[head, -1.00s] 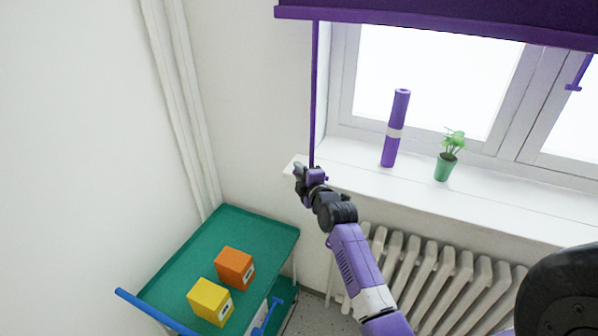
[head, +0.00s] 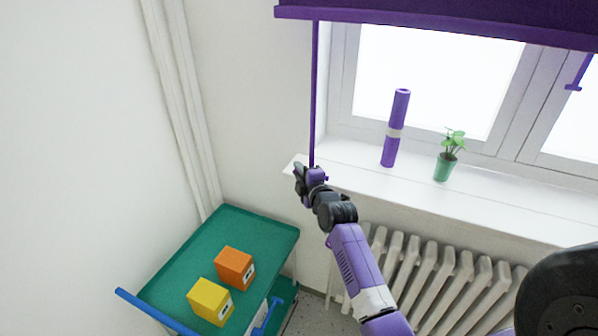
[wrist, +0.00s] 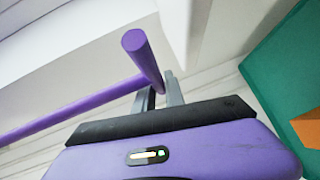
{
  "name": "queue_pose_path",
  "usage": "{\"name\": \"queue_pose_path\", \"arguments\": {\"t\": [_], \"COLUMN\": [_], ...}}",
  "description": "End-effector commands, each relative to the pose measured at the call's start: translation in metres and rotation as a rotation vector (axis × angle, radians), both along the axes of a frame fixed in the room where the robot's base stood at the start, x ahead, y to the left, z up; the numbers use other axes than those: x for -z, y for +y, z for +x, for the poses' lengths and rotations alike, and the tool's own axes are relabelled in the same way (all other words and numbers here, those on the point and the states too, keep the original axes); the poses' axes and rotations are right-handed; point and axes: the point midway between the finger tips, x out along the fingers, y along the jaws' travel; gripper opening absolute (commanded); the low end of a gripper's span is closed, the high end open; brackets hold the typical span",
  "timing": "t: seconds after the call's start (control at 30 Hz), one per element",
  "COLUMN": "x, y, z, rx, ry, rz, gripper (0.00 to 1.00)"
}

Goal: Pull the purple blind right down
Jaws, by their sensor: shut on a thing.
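The purple blind (head: 440,22) covers the top of the window in the head view, with its lower edge well above the sill. A thin purple pull rod (head: 315,95) hangs from near its left end, down to my gripper (head: 305,178) beside the left end of the sill. In the wrist view, the rod (wrist: 75,118) runs in from the left to a short round purple crosspiece (wrist: 144,57). My gripper's fingers (wrist: 160,93) are shut on this crosspiece at the rod's lower end. The exact contact is partly hidden behind the gripper body.
A purple roll (head: 395,130) and a green potted plant (head: 444,166) stand on the white sill (head: 510,206). A radiator (head: 435,275) is below. A green trolley (head: 185,262) with orange (head: 234,268) and yellow (head: 210,301) boxes stands lower left.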

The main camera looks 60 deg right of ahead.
Motion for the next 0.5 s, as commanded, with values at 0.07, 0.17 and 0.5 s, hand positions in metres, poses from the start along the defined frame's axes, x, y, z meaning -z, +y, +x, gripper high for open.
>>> {"name": "queue_pose_path", "arguments": {"t": [0.07,0.17,0.5], "x": [0.005,0.01,0.05], "y": [0.0,0.001,0.001], "z": [0.0,0.0,0.0], "rx": [0.0,0.0,-0.002], "ry": [0.002,0.002,0.003], "rz": [0.003,0.003,0.004], "gripper": [0.0,0.0,0.0]}}
